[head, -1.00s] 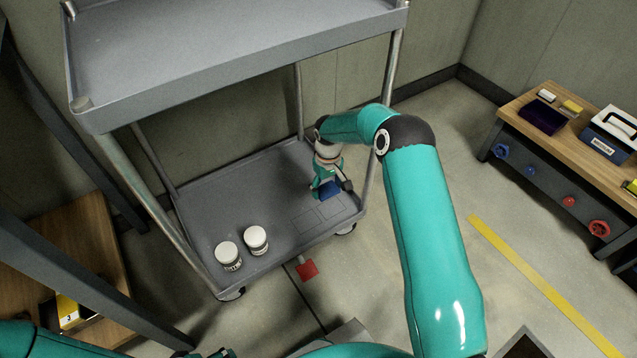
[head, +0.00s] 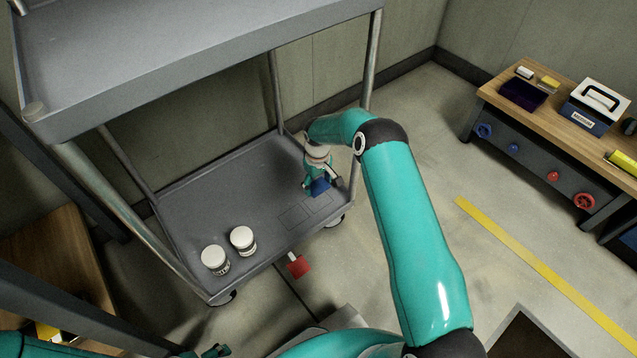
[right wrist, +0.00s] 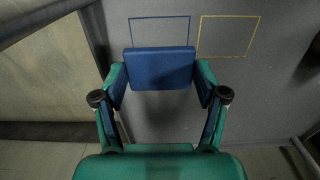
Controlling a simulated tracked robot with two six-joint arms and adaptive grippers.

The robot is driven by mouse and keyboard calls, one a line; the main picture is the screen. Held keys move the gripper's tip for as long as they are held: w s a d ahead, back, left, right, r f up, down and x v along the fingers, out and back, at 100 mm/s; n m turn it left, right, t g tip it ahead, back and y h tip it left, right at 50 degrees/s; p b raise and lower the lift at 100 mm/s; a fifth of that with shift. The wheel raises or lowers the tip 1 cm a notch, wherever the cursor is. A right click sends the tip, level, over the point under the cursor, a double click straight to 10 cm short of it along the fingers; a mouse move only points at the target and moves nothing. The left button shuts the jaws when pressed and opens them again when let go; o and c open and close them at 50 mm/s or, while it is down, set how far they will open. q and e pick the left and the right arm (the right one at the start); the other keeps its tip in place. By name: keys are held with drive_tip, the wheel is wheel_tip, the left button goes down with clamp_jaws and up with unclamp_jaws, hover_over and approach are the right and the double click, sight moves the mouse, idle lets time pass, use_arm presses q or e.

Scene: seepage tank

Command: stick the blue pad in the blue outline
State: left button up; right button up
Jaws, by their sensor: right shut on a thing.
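The blue pad (right wrist: 161,69) is held between the fingertips of my right gripper (right wrist: 160,84), which is shut on it. In the right wrist view the pad covers the lower part of the blue outline (right wrist: 160,18), whose upper part shows beyond the pad. I cannot tell whether the pad touches the shelf. In the head view the blue pad (head: 319,187) and my right gripper (head: 318,172) are over the right end of the cart's lower shelf. A part of my left gripper (head: 214,352) shows at the bottom edge; its jaws are not clear.
A yellow outline (right wrist: 228,37) lies beside the blue one. Two white-lidded jars (head: 243,241) stand on the lower shelf (head: 200,210). The upper shelf (head: 180,60) and posts (head: 371,55) bound the space. A red tag (head: 299,266) shows by the shelf's front edge.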

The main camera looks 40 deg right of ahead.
drive_tip(key=shift+f+b, duration=1.6)
drive_tip(key=shift+f, duration=0.45)
drive_tip(key=shift+r+b, duration=0.1)
drive_tip(key=shift+b, duration=0.2)
drive_tip(key=shift+f, duration=0.2)
drive_tip(key=shift+f+b, duration=1)
drive_tip(key=shift+f, duration=0.65)
idle(0.9)
drive_tip(key=o, duration=1)
